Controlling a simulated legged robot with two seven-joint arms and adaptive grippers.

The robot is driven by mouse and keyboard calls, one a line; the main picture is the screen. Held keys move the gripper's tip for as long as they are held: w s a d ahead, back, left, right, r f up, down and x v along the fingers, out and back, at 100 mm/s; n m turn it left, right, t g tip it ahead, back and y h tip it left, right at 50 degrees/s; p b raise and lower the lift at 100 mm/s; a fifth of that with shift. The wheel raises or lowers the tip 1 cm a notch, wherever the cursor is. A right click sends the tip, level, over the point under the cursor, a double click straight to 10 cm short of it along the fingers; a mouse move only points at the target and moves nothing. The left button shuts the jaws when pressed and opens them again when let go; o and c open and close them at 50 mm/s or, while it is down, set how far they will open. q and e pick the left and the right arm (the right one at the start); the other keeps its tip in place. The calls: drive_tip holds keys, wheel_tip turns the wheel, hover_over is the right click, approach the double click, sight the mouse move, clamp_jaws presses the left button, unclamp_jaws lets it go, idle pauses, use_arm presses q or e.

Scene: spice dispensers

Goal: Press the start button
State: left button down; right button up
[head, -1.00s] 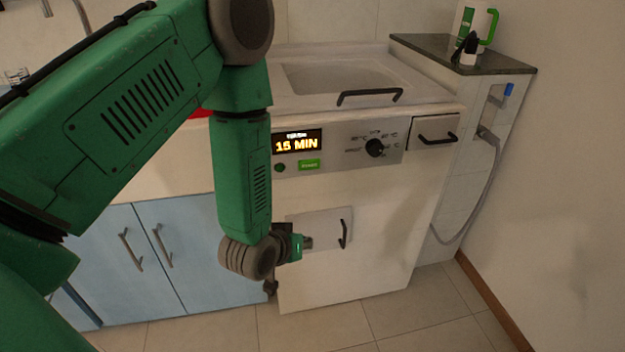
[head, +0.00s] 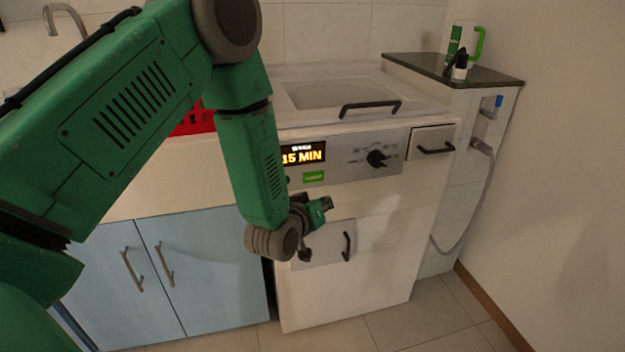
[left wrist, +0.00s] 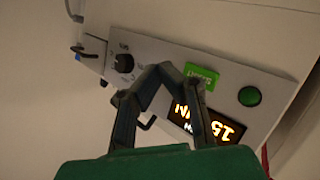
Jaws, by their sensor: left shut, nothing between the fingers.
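The washing machine's control panel (head: 356,162) carries a lit display (head: 303,153) reading 15 MIN. Below the display is a green rectangle with blurred lettering (head: 313,177). In the left wrist view, this green rectangle (left wrist: 202,76) lies beside a round green button (left wrist: 249,96), with the display (left wrist: 205,122) alongside. I cannot read which one is marked start. In the head view, the round button is hidden or barely visible behind my arm. My left gripper (head: 320,206) is shut and empty, below the panel and green rectangle. Its fingertips (left wrist: 160,70) meet in the wrist view.
A black dial (head: 376,158) is right of the display. A drawer (head: 433,143) and a lower flap (head: 325,245) have dark handles. Blue cabinets (head: 170,270) stand left. A counter with a mug (head: 460,42) and hose is right. A red object (head: 193,121) sits behind my arm.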

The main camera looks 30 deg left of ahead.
sight(322, 180)
use_arm(q)
drive_tip(key=w+a, duration=0.4)
drive_tip(key=a, duration=0.1)
drive_tip(key=shift+w+a+b, duration=0.2)
drive_tip(key=shift+w+b, duration=0.2)
drive_tip(key=shift+d+r, duration=0.1)
drive_tip(key=shift+d, duration=0.15)
drive_tip(key=shift+a, duration=0.2)
drive_tip(key=shift+d, duration=0.1)
idle(0.5)
drive_tip(key=shift+w+a, duration=0.25)
drive_tip(key=shift+a, duration=0.1)
